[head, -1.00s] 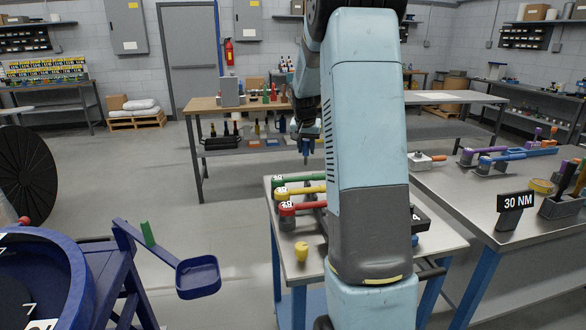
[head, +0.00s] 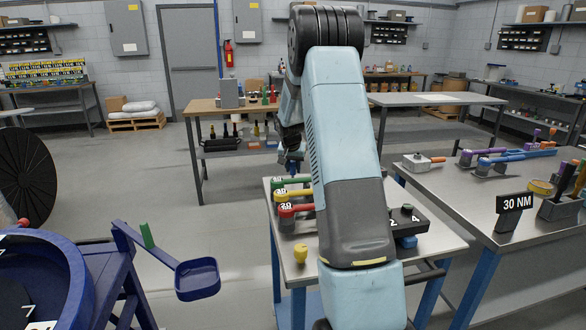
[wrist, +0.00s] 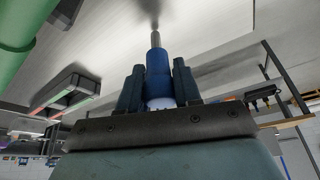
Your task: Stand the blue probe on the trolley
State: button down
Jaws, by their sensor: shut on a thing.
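The blue probe (wrist: 157,75) is between the two dark fingers of my gripper (wrist: 158,90) in the wrist view, with its grey metal tip pointing away from the gripper. A pale surface lies beyond the tip; I cannot tell whether they touch. In the head view my gripper (head: 292,166) is small and partly hidden, at the back left of the trolley (head: 284,245). The trolley has a pale top and blue legs; my arm hides its middle.
Green (head: 290,182), yellow (head: 296,194) and red (head: 297,209) handled tools lie on the trolley's left. A yellow piece (head: 300,253) stands near its front left, a black box (head: 407,226) at right. A metal workbench (head: 455,195) stands to the right.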

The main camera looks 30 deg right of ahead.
jog(key=shift+f, duration=0.2)
jog(key=c, duration=0.8)
grip_release()
jog(key=shift+r, duration=0.15)
